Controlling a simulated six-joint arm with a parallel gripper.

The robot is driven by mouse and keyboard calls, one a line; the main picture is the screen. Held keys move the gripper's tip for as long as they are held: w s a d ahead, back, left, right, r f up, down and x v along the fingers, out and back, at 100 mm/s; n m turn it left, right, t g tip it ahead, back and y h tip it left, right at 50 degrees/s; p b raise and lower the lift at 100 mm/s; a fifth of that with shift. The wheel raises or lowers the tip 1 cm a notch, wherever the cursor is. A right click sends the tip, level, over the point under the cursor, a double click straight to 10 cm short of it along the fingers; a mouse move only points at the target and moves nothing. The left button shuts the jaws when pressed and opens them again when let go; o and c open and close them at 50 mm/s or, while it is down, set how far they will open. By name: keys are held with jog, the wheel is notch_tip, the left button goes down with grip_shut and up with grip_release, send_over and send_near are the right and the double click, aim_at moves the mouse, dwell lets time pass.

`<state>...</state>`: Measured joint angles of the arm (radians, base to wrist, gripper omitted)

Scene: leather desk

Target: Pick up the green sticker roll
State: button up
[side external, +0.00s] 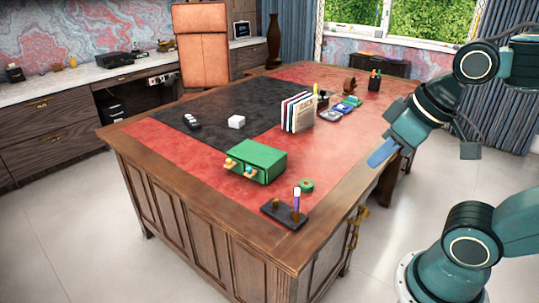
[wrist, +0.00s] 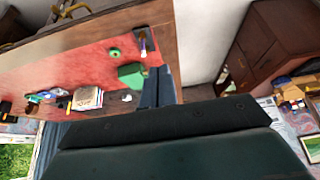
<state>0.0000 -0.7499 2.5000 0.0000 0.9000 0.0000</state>
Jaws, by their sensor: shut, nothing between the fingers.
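The green sticker roll (side external: 306,186) lies flat on the red leather near the front right edge of the desk. It also shows in the wrist view (wrist: 115,52) as a small green ring near the desk edge. My gripper (side external: 376,161) is up and to the right of the roll, well apart from it, over the desk's right edge. Its fingers (wrist: 160,85) are together with nothing between them.
A dark pen stand (side external: 285,214) with upright pens is just in front of the roll. A green drawer box (side external: 256,161) is to its left. Upright books (side external: 298,112) and a white cube (side external: 236,122) stand farther back. Red leather to the roll's right is clear.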

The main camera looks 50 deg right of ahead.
jog(key=o, duration=1.4)
jog(key=shift+o, duration=0.2)
jog(key=w+d+f+n+g, duration=0.15)
jog(key=w+d+n, duration=0.35)
jog(key=w, duration=0.5)
jog(key=w+d+f+n+g, duration=0.1)
jog(key=w+d+n+g, duration=0.15)
jog(key=w+d, duration=0.55)
jog(key=w+d+f+n+y, duration=0.1)
jog(key=w+d+f+n, duration=0.2)
jog(key=d+f, duration=0.4)
jog(key=w+d+f+n+y, duration=0.2)
jog(key=w+d+f, duration=0.3)
jog(key=f, duration=0.5)
jog(key=d+n, duration=0.1)
jog(key=d, duration=0.1)
jog(key=shift+w+d, duration=0.25)
jog(key=shift+d, duration=0.05)
jog(key=shift+f, duration=0.2)
